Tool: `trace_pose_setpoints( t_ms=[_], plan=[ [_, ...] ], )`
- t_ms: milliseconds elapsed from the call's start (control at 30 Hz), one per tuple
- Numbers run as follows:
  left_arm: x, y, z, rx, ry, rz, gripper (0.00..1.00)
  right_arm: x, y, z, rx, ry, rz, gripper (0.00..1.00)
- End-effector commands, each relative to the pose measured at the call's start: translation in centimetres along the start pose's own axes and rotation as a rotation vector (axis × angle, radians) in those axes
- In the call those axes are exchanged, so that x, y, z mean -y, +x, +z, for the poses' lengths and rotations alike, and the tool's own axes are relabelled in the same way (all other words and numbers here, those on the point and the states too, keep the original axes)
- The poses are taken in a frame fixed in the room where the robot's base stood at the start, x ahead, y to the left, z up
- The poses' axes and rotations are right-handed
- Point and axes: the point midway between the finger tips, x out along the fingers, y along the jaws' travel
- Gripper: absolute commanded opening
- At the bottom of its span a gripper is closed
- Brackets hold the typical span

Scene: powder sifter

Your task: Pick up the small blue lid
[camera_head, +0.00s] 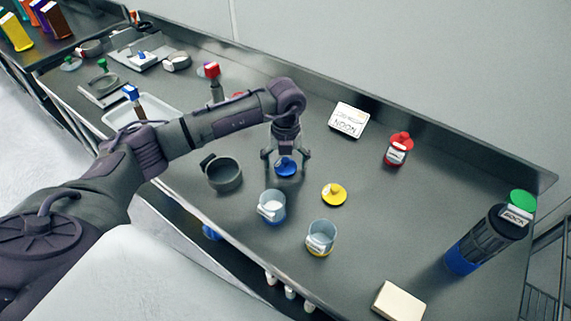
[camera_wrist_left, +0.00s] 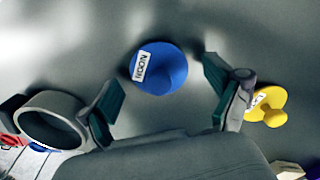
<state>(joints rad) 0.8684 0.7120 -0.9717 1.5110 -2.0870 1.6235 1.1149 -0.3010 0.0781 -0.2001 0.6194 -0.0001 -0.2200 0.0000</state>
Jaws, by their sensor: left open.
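The small blue lid (camera_head: 286,168) lies on the dark table, below my left gripper (camera_head: 285,158) in the head view. In the left wrist view the round blue lid (camera_wrist_left: 158,68), with a white label, lies just beyond and between the two fingertips. My left gripper (camera_wrist_left: 158,85) is open, its green-padded fingers apart on either side of the lid, and it holds nothing. My right gripper is in neither view.
A grey cup (camera_head: 222,173) stands left of the lid. A yellow lid (camera_head: 334,193) lies to the right. Two clear jars, one blue-based (camera_head: 271,206) and one yellow-based (camera_head: 320,238), stand in front. A red-lidded jar (camera_head: 398,150) and a white label box (camera_head: 349,119) are farther right.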

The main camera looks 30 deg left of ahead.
Motion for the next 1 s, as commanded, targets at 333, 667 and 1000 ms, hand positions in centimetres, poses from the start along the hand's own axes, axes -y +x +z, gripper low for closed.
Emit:
trace_pose_setpoints(
  t_ms=[333, 667, 1000],
  plan=[
    [0.0, -0.1, 0.0, 0.000, 0.000, 0.000, 0.45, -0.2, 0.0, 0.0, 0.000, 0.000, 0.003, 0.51],
    [0.0, -0.2, 0.1, 0.001, 0.000, 0.000, 0.45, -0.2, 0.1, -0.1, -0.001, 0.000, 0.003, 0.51],
    [0.0, -4.3, -0.1, 0.006, 0.002, -0.004, 0.45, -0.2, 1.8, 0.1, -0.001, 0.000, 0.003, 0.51]
  ],
)
